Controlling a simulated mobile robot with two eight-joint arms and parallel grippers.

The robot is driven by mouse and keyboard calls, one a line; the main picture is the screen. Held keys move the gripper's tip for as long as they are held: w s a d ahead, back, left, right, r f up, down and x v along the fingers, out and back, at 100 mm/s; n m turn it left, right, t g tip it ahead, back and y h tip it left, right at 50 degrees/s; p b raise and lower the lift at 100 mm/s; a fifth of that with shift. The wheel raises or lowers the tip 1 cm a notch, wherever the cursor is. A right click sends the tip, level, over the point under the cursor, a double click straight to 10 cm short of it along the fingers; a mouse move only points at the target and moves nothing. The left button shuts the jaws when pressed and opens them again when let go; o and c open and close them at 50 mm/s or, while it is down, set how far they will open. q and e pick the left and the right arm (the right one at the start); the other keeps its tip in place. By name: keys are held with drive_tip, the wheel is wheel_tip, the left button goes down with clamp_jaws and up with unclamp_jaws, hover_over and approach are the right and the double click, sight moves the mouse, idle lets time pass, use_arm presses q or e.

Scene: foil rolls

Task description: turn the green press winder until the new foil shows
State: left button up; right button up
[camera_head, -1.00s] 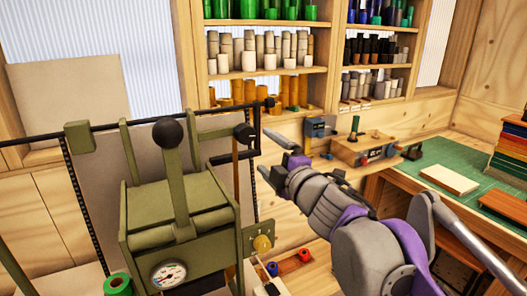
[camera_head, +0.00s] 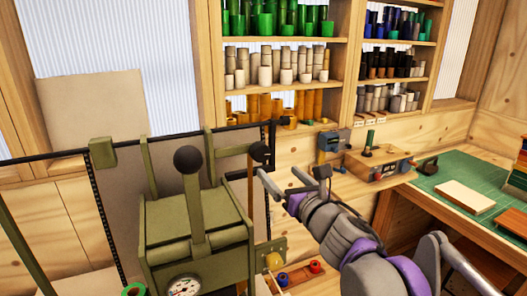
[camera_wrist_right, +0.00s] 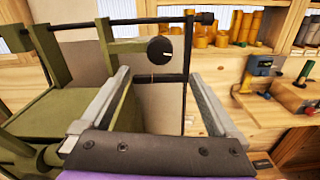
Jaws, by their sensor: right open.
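The green press (camera_head: 190,235) stands at the left, with a black ball on its upright lever. Its winder appears to be the dark round knob (camera_head: 259,151) on a green arm at the press's upper right; it also shows in the right wrist view (camera_wrist_right: 160,50). A narrow gold-brown foil strip (camera_head: 250,190) hangs below it. My right gripper (camera_head: 279,172) is open and empty, just below and right of the knob. In the right wrist view its fingers (camera_wrist_right: 158,74) point toward the knob, which lies beyond the tips, apparently untouched. My left gripper is out of view.
A brass knob (camera_head: 274,261) and a red-and-blue roll tray (camera_head: 300,273) sit low beside the press. A wooden box (camera_head: 378,167) stands on the bench behind my right arm. Shelves of foil rolls (camera_head: 280,65) line the back wall. The green mat (camera_head: 455,178) lies right.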

sight(262, 155)
drive_tip(key=shift+n, duration=0.7)
drive_tip(key=p+x, duration=0.1)
drive_tip(key=x, duration=0.9)
drive_tip(key=shift+w+a, duration=0.1)
drive_tip(key=shift+w, duration=0.3)
drive_tip(key=shift+c, duration=0.2)
drive_tip(key=c, duration=1.3)
drive_tip(key=shift+c, duration=0.2)
drive_tip(key=shift+m, duration=0.3)
